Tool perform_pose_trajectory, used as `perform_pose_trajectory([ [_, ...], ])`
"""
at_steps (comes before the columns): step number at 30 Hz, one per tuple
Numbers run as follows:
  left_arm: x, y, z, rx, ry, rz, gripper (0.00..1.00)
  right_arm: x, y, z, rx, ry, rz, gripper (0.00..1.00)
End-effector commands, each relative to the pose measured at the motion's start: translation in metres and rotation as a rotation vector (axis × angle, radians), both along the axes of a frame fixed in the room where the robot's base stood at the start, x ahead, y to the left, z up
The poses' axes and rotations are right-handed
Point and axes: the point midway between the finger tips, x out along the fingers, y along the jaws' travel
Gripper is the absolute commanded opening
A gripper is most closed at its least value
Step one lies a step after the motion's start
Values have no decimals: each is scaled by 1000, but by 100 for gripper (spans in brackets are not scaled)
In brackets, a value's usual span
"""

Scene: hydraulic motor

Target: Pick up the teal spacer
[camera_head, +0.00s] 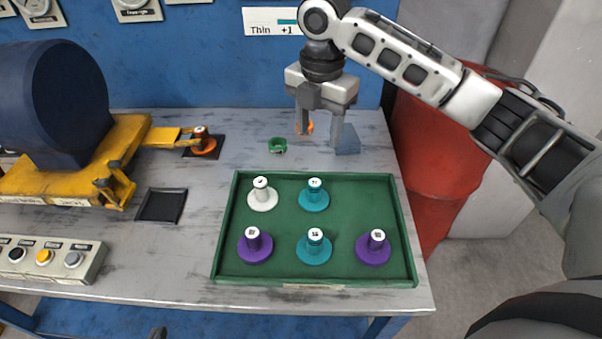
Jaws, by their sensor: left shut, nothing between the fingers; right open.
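Two teal spacers lie in the green tray (225,225): one in the back row, middle (313,199), and one in the front row, middle (314,252). Each has an upright post with a white top. My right gripper (320,128) is open and empty, pointing down above the table behind the tray, apart from both spacers. Only a dark tip of my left gripper (158,332) shows at the bottom edge; it is shut and away from the tray.
The tray also holds a white spacer (262,200) and two purple ones (254,250) (373,251). A green ring (278,145), an orange piece (308,128) and a blue-grey block (347,139) are behind it. A yellow-mounted motor (60,100) and a button panel (45,258) stand left.

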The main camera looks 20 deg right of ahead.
Motion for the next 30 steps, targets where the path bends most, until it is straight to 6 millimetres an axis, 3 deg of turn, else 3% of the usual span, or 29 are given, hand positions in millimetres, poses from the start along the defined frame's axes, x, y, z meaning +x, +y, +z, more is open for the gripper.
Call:
perform_pose_trajectory([
  [5,-2,0,-4,-2,7,0,0,-1,-1,-24,-1,8,2,51],
  [15,-11,-1,-13,-11,30,1,0,-1,0,-92,0,4,0,51],
  [23,-10,-2,-10,-16,20,1,0,-2,1,-111,0,2,1,51],
  [30,-6,-2,-8,-17,11,1,0,-6,3,-146,-2,3,1,51],
])
